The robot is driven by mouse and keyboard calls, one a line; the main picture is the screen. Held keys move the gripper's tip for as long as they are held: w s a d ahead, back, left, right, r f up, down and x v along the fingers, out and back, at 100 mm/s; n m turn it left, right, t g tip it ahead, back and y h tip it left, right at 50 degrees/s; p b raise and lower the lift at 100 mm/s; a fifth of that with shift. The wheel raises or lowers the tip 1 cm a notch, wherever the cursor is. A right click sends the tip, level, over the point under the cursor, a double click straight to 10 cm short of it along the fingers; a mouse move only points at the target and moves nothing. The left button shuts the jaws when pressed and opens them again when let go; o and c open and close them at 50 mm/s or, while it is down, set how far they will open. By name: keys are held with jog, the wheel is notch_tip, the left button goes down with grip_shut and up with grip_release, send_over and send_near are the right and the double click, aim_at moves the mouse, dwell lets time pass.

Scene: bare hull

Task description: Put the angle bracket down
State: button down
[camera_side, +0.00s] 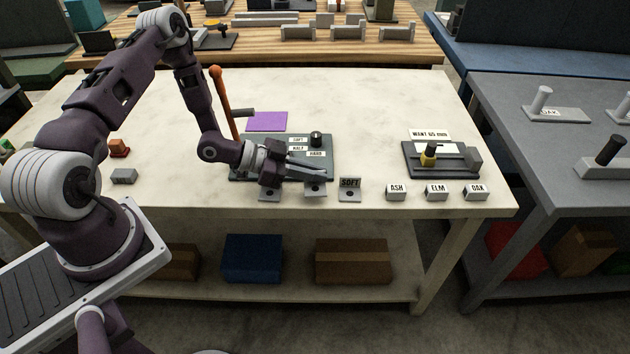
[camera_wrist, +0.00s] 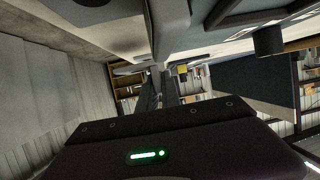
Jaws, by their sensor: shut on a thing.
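My gripper (camera_side: 318,176) reaches low over the front part of the pale bench, its fingers pointing right. It is shut on an angle bracket (camera_side: 316,190), a small grey piece with a hole in its foot, which shows just under the fingertips. The fingers hide most of its upright part, and I cannot tell whether its foot touches the bench. A similar bracket (camera_side: 349,194) with an upright plate marked SOFT stands to the right. Another grey foot (camera_side: 269,195) shows to the left, partly under my gripper. In the wrist view my fingers (camera_wrist: 161,92) are close together.
Behind my gripper is a dark board (camera_side: 325,145) with SOFT, HALF and HARD labels and a black knob. An orange-handled lever (camera_side: 222,95) rises at its left. Blocks marked ASH (camera_side: 396,192), ELM and OAK stand right, before a dark fixture (camera_side: 440,162). The front edge is close.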

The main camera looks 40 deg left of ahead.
jog(key=s+a+r+n+t+y, duration=0.1)
jog(key=a+r+n+y, duration=0.1)
jog(key=r, duration=1.3)
jog(key=s+a+r+n+t+y, duration=0.1)
jog(key=r+n+t+y, duration=0.15)
jog(key=r, duration=1.25)
jog(key=s+a+n+g+y, duration=0.15)
jog(key=a+n+y, duration=0.7)
jog(key=a, duration=2.55)
jog(key=shift+y, duration=0.6)
jog(key=f, duration=3.2)
jog(key=shift+s+a+f, duration=0.15)
jog(key=shift+s, duration=0.1)
jog(key=shift+f, duration=0.15)
jog(key=c, duration=1.6)
grip_release()
jog(key=shift+o, duration=0.2)
